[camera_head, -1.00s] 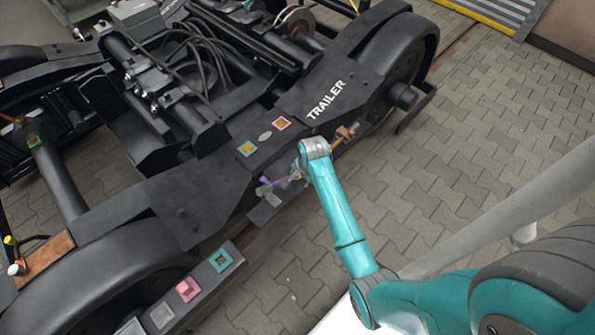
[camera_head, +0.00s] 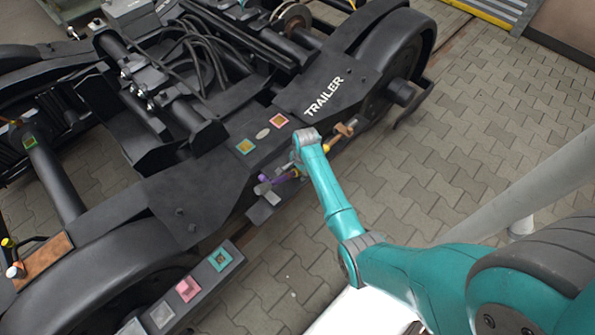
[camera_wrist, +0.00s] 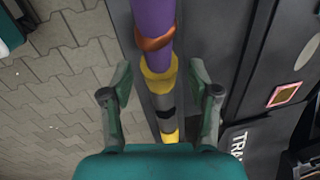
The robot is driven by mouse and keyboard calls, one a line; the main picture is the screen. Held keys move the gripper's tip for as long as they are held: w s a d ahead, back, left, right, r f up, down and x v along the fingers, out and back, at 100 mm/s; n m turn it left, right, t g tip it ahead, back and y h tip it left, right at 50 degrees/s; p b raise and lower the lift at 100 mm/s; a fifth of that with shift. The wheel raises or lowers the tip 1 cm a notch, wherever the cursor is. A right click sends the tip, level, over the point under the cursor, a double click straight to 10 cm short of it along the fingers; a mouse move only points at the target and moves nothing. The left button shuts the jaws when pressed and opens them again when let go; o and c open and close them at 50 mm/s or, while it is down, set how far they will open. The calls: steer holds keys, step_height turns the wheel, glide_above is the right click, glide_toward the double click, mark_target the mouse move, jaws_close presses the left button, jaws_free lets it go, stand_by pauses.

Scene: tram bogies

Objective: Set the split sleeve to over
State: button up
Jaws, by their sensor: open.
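A rod along the bogie's side frame carries a purple sleeve (camera_wrist: 153,22), which I take to be the split sleeve; no split shows. An orange-brown ring (camera_wrist: 154,43) sits at the purple sleeve's end. Beyond it the rod has yellow bands (camera_wrist: 158,72), grey stretches and a black band (camera_wrist: 166,118). In the head view the purple part (camera_head: 287,176) shows beside my wrist. My gripper (camera_wrist: 159,78) is open, with one finger on each side of the rod near the upper yellow band. Nothing is clearly held. In the head view my arm hides part of the rod.
The black bogie frame marked TRAILER (camera_head: 323,97) runs close alongside the rod. An orange bracket (camera_head: 346,128) stands at the rod's far end. A step with coloured square plates (camera_head: 221,259) lies at lower left. Paving to the right is open.

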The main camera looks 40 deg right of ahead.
mark_target(287, 175)
steer(key=shift+w+f, duration=0.15)
steer(key=shift+f, duration=0.5)
jaws_close()
steer(key=shift+a+r, duration=0.55)
steer(key=shift+a, duration=0.45)
steer(key=shift+a+r, duration=0.55)
steer(key=shift+a, duration=0.4)
steer(key=shift+a+r, duration=0.55)
steer(key=shift+a, duration=0.45)
jaws_free()
steer(key=shift+r, duration=0.15)
step_height(287, 175, up, 12)
steer(key=s, duration=0.2)
steer(key=shift+s+f, duration=0.15)
steer(key=shift+f, duration=0.05)
steer(key=shift+a, duration=0.1)
